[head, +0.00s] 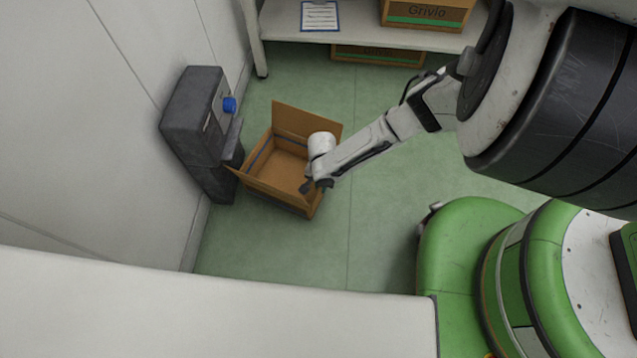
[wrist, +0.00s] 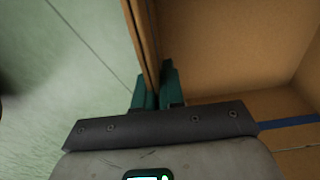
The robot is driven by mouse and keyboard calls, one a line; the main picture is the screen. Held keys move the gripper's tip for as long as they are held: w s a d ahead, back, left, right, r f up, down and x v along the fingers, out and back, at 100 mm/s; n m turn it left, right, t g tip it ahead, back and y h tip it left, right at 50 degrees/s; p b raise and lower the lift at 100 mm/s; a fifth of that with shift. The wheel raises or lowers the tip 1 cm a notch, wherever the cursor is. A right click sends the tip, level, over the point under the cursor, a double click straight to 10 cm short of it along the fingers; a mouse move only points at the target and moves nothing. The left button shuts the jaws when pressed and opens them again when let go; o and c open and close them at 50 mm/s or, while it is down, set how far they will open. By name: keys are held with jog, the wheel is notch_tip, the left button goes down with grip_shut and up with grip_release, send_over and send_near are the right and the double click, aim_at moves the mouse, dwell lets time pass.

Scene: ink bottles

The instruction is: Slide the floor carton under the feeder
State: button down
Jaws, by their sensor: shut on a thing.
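The floor carton (head: 279,162) is an open, empty-looking brown cardboard box on the green floor in the head view. The feeder (head: 196,125) is a dark grey unit with a blue knob on the left wall. The carton stands just right of it, its left side close to the feeder's lower front; I cannot tell whether they touch. My gripper (head: 316,184) is at the carton's right wall. In the wrist view, my green fingers (wrist: 155,94) are shut on the top edge of a carton wall (wrist: 146,45), one finger on each side.
A white shelf (head: 350,36) stands at the back, with a clipboard (head: 320,15) and a labelled carton (head: 426,12) on it. Another carton (head: 375,54) sits beneath it. A white surface (head: 215,312) fills the lower left. The floor (head: 385,215) right of the carton is clear.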

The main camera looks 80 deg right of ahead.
jog(key=shift+w+a, duration=0.1)
jog(key=shift+a, duration=0.05)
jog(key=c, duration=1.2)
grip_release()
jog(key=shift+o, duration=0.2)
jog(key=shift+r, duration=0.1)
notch_tip(320, 180, up, 11)
jog(key=p, duration=0.7)
jog(key=shift+f, duration=0.2)
